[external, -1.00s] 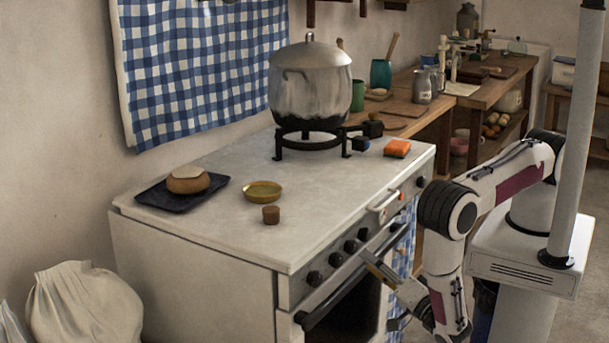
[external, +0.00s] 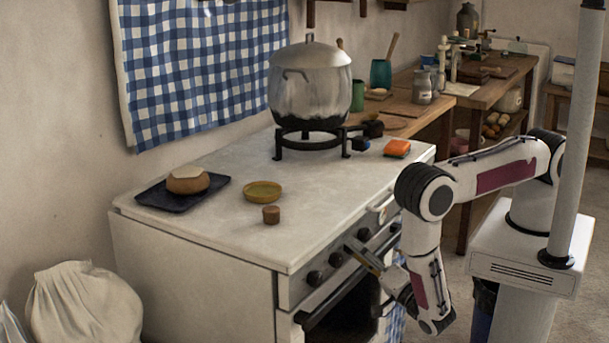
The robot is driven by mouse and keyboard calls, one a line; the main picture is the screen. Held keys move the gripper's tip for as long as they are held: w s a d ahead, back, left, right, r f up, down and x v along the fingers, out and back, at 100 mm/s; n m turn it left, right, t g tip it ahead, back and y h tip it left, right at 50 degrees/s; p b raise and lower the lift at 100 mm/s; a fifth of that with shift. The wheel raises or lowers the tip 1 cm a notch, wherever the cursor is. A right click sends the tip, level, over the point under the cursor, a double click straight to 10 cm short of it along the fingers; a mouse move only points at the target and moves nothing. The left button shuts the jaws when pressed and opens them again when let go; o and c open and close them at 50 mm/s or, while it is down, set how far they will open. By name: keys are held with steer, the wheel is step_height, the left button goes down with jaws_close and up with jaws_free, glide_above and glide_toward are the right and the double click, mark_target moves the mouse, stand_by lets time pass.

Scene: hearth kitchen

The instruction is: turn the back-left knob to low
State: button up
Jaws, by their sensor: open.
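The white stove (external: 230,232) has a front panel with a row of dark round knobs. Two knobs show to the left of my gripper: a lower-left knob (external: 314,278) and one beside it (external: 336,259). Another knob (external: 364,234) shows just to the right of my fingertips. My gripper (external: 352,247) is open, at the panel between these knobs, and covers the spot of a further knob. I cannot tell whether its fingers are around or touching that knob. No markings or settings are readable, so I cannot tell which knob is the back-left one.
A large metal pot (external: 310,85) stands on a black burner stand (external: 312,150). An orange sponge (external: 397,148), yellow dish (external: 263,191), small brown cup (external: 271,214) and dark tray (external: 160,197) with a loaf sit on the stovetop. The oven handle (external: 330,308) runs below the knobs.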

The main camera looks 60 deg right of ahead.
steer(key=shift+c, duration=0.3)
steer(key=c, duration=1)
steer(key=shift+c, duration=0.2)
steer(key=shift+n, duration=0.4)
steer(key=shift+f+n+t+y, duration=0.1)
steer(key=shift+n+t+y, duration=0.5)
steer(key=shift+n, duration=1)
steer(key=o, duration=1.1)
steer(key=shift+s, duration=0.15)
